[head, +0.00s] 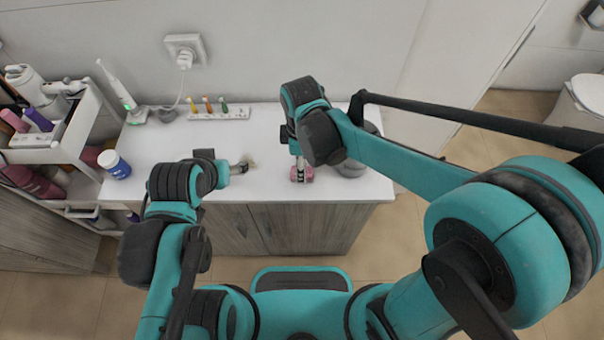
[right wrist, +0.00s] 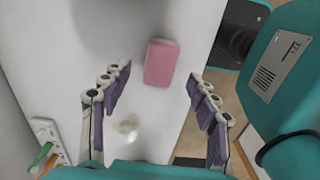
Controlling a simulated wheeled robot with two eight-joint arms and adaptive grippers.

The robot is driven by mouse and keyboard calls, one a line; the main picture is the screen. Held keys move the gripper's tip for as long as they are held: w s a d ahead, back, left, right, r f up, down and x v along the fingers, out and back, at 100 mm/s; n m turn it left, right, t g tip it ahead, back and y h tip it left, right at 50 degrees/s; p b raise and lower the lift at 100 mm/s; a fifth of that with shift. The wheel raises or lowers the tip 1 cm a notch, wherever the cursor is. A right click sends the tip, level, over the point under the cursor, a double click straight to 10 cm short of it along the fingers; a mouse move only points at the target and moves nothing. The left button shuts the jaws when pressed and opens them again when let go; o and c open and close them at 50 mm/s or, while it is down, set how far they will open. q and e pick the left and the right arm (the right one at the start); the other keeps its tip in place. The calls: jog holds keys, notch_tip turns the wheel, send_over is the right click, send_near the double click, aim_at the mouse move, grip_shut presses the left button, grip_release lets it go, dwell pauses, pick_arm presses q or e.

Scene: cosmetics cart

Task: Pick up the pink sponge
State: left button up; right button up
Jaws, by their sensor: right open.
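The pink sponge (right wrist: 160,64) lies flat on the white countertop. In the right wrist view it is a rounded pink block, ahead of and between the spread fingers of my right gripper (right wrist: 157,76), which is open and empty. In the head view my right gripper (head: 299,166) points down over the sponge (head: 308,174), partly hiding it near the counter's front edge. I cannot tell the exact height gap. My left gripper (head: 242,166) is low over the counter to the left, beside a small beige item (head: 250,162); its jaw opening is unclear.
A grey round object (head: 350,168) stands just right of the sponge, partly behind my arm. A cosmetics cart (head: 88,120) is far left. The middle counter is mostly clear.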

notch_tip(320, 180, down, 3)
jog(key=shift+b, duration=0.4)
jog(key=shift+r, duration=0.1)
jog(key=shift+c, duration=0.6)
jog(key=c, duration=0.8)
jog(key=shift+r+p, duration=0.3)
jog(key=shift+r, duration=0.2)
jog(key=r, duration=0.1)
jog(key=r+p, duration=0.2)
jog(key=r, duration=0.1)
jog(key=shift+s+d, duration=0.35)
jog(key=s+d+r+p, duration=0.1)
jog(key=s+d+r, duration=0.1)
jog(key=s+d+r+p, duration=0.1)
jog(key=s+d+r, duration=0.1)
jog(key=s+d, duration=0.1)
jog(key=s+d+r+p, duration=0.1)
jog(key=s+d+r, duration=0.1)
jog(key=shift+s+d, duration=0.25)
jog(key=shift+s, duration=0.1)
